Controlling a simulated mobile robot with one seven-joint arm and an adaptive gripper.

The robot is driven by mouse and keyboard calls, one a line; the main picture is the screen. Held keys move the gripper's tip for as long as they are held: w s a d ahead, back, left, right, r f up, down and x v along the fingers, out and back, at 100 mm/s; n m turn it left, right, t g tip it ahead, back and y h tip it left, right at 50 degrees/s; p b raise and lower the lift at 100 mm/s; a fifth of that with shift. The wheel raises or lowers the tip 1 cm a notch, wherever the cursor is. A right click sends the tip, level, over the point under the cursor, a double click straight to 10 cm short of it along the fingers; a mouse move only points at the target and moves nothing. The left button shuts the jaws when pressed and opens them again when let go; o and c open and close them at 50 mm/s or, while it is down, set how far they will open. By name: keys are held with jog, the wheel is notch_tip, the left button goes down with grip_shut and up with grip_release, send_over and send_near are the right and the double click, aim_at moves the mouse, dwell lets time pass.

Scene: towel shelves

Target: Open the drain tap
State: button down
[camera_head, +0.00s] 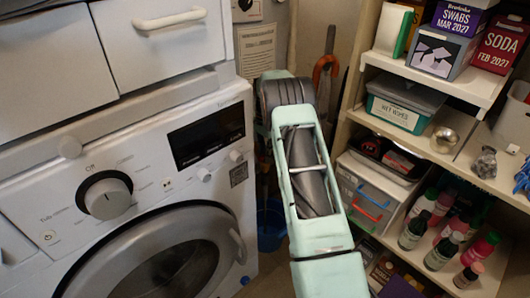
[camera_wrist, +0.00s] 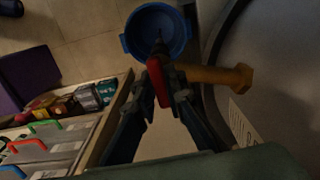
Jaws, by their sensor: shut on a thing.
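The drain tap has a brass-coloured body (camera_wrist: 218,76) with a large nut-like end, and it shows in the wrist view beside the grey appliance side. Its red handle (camera_wrist: 157,84) is between the fingertips of my gripper (camera_wrist: 164,72). My gripper is shut on this handle, and its dark fingers come up from the bottom of the view. A dark spout-like part seems to point over the blue bucket (camera_wrist: 157,30). In the head view my pale green arm reaches down the gap right of the washing machine, and it hides the tap and my gripper.
The washing machine (camera_head: 90,232) stands left of my arm. Shelves with wet wipes (camera_head: 398,106), bottles (camera_head: 412,232) and a drawer unit (camera_head: 362,192) stand close on the right. The blue bucket (camera_head: 271,229) is on the floor in the narrow gap.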

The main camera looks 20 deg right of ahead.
jog(key=n+p, duration=0.1)
jog(key=n, duration=0.2)
jog(key=shift+n, duration=0.4)
jog(key=shift+n+p, duration=0.4)
jog(key=shift+n, duration=1.4)
jog(key=c, duration=2)
grip_release()
jog(key=shift+o, duration=0.2)
notch_tip(320, 180, up, 12)
jog(key=shift+d, duration=0.1)
